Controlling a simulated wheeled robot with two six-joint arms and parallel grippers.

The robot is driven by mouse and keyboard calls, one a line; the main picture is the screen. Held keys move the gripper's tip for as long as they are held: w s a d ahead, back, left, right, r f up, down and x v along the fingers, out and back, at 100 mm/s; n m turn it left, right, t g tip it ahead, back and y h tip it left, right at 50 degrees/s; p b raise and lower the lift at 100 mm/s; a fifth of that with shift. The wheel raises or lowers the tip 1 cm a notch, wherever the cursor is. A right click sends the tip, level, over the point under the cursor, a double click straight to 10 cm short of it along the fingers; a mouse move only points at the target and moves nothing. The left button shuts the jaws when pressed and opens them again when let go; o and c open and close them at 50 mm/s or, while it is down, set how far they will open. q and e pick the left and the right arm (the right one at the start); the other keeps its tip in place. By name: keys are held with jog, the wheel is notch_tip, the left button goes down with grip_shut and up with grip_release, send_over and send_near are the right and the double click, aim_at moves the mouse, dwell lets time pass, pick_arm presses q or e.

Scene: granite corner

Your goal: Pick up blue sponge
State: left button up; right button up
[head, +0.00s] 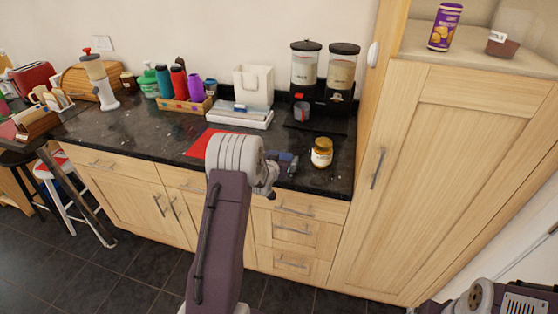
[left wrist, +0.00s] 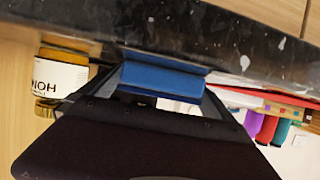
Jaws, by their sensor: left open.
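The blue sponge (left wrist: 163,77) lies on the dark granite counter, which appears upside down at the top of the left wrist view. My left gripper (left wrist: 160,92) is open, with its dark fingers on either side of the sponge. I cannot tell whether they touch it. In the head view, my left gripper (head: 283,165) is low at the counter's front part, partly hidden by my own arm. A small blue patch, likely the sponge (head: 285,156), shows beside it. My right gripper is not in view.
A jar with a gold lid (head: 321,152) stands close on the right of the left gripper; it also shows in the left wrist view (left wrist: 62,75). A red mat (head: 204,143) lies to the left. A white tray (head: 240,117) and cereal dispensers (head: 323,75) stand behind.

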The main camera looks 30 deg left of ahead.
pick_arm(q)
jog(key=shift+s+r, duration=0.1)
jog(key=shift+s, duration=0.05)
jog(key=c, duration=1.2)
jog(key=shift+o, duration=0.2)
notch_tip(320, 180, up, 10)
jog(key=shift+p, duration=0.3)
notch_tip(320, 180, up, 2)
jog(key=shift+p, duration=1)
